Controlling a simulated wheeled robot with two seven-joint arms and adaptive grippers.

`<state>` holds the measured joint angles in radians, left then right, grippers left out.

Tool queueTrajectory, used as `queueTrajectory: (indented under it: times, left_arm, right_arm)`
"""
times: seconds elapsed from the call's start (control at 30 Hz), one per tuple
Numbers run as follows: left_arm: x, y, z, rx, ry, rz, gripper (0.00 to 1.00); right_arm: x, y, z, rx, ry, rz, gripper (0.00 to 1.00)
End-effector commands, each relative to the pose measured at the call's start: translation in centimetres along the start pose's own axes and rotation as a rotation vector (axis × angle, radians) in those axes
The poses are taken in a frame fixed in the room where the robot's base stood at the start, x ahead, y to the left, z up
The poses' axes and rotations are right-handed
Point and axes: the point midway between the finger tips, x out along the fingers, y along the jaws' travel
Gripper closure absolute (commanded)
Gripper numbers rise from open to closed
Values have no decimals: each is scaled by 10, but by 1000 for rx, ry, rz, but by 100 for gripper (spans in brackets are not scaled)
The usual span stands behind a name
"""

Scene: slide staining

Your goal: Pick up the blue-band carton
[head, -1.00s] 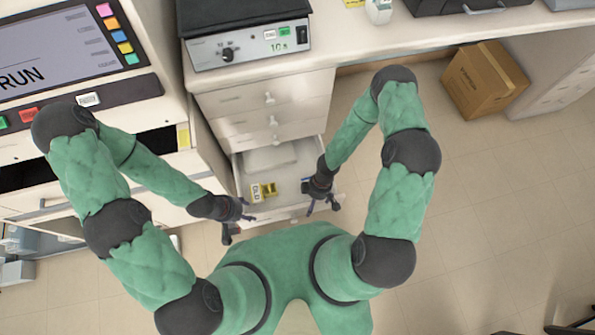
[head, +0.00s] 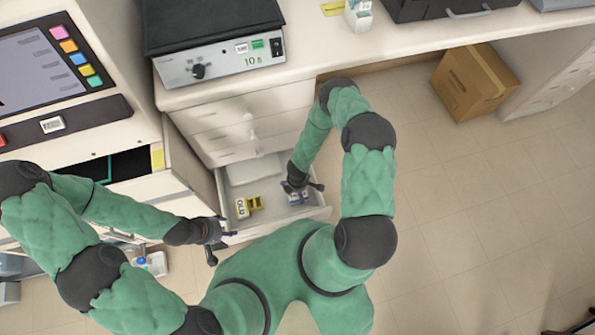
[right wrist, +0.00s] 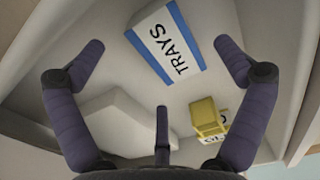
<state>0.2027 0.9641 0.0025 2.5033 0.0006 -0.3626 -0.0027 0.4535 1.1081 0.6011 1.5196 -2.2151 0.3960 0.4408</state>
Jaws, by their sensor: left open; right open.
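The blue-band carton is a white box with blue edges and the word TRAYS. It lies in the open drawer (head: 222,186), showing in the head view (head: 297,198) partly under my right gripper and clearly in the right wrist view (right wrist: 165,45). My right gripper (head: 303,188) is open above the carton. In the right wrist view its spread fingers (right wrist: 160,50) frame the carton, one to each side, with nothing visibly held. My left gripper (head: 224,246) is open and empty outside the drawer, at its front left corner.
A yellow item (head: 256,203) with a white lettered label (head: 241,208) sits in the drawer left of the carton. A pale block (head: 254,170) lies at the drawer's back. A brown box (head: 473,82) stands on the floor at right.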

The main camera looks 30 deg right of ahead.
Motion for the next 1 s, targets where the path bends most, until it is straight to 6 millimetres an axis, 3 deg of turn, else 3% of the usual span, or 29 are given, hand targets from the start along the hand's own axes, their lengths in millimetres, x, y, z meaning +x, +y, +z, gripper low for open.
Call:
queueTrajectory:
  times: [0.4, 0.77, 0.97, 1.0]
  left_arm:
    - [27, -10, -1, 0, 0, 0, 46]
    - [28, -10, -1, 0, 0, 0, 46]
    - [28, -10, -1, 0, 0, 0, 46]
    - [28, -10, -1, 0, 0, 0, 46]
  right_arm:
    - [47, 0, -2, 0, 0, -1, 0]
    - [52, 1, -2, 0, 0, 0, 0]
    - [52, 1, -2, 0, 0, 0, 56]
    - [52, 1, -2, 0, 0, 0, 57]
